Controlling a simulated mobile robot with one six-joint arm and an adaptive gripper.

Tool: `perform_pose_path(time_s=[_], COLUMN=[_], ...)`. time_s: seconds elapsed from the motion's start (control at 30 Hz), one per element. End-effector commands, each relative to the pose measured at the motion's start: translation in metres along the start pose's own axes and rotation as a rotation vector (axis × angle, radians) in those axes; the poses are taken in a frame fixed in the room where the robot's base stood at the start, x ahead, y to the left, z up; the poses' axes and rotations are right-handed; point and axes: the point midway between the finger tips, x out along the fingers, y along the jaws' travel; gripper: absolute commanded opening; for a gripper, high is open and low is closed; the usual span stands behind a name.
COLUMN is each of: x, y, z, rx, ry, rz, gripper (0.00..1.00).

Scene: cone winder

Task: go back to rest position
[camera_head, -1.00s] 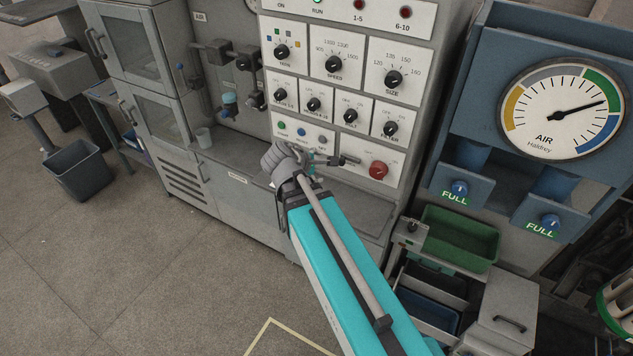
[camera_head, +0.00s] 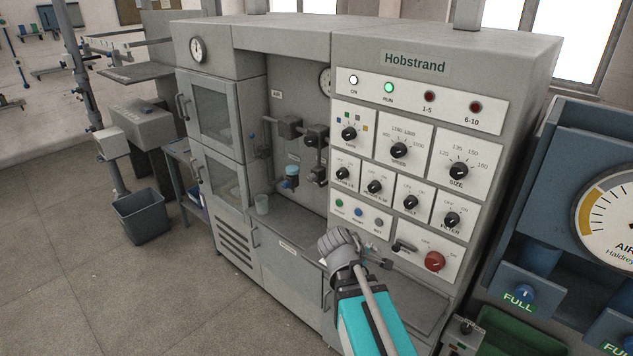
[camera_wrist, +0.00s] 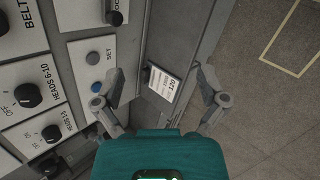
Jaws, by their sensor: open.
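My gripper (camera_wrist: 160,105) is open in the wrist view, with its two fingers apart and nothing between them. In the head view my arm reaches up from the lower right, and its end (camera_head: 345,250) is in front of the lower control panel of the Hobstrand machine (camera_head: 414,64). The fingertips are hard to make out there. In the wrist view a blue button (camera_wrist: 97,86) and a grey button marked SET (camera_wrist: 92,59) are to the left of the fingers. A small white label (camera_wrist: 163,84) shows beyond the fingers.
The panel carries several black knobs (camera_head: 399,150) and a red knob (camera_head: 435,261). A lit green RUN lamp (camera_head: 389,88) is above them. The air station (camera_head: 570,200) stands at the right. A bin (camera_head: 142,216) stands at the left. The floor (camera_head: 110,290) at lower left is clear.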

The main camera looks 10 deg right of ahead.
Motion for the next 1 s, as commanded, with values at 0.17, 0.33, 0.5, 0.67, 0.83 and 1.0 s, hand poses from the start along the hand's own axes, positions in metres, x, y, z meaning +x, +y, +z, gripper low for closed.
perform_pose_path(time_s=[0.17,0.33,0.5,0.67,0.83,1.0], x=[0.005,0.015,0.022,0.021,0.014,0.011], y=[-0.013,-0.047,-0.096,-0.138,-0.164,-0.17], z=[-0.003,-0.011,-0.025,-0.038,-0.046,-0.048], rx=[0.054,0.214,0.445,0.645,0.775,0.817], ry=[0.011,0.037,0.047,0.025,-0.011,-0.028], rz=[-0.041,-0.165,-0.367,-0.562,-0.705,-0.753], gripper=[0.92,0.92,0.92,0.92,0.92,0.92])
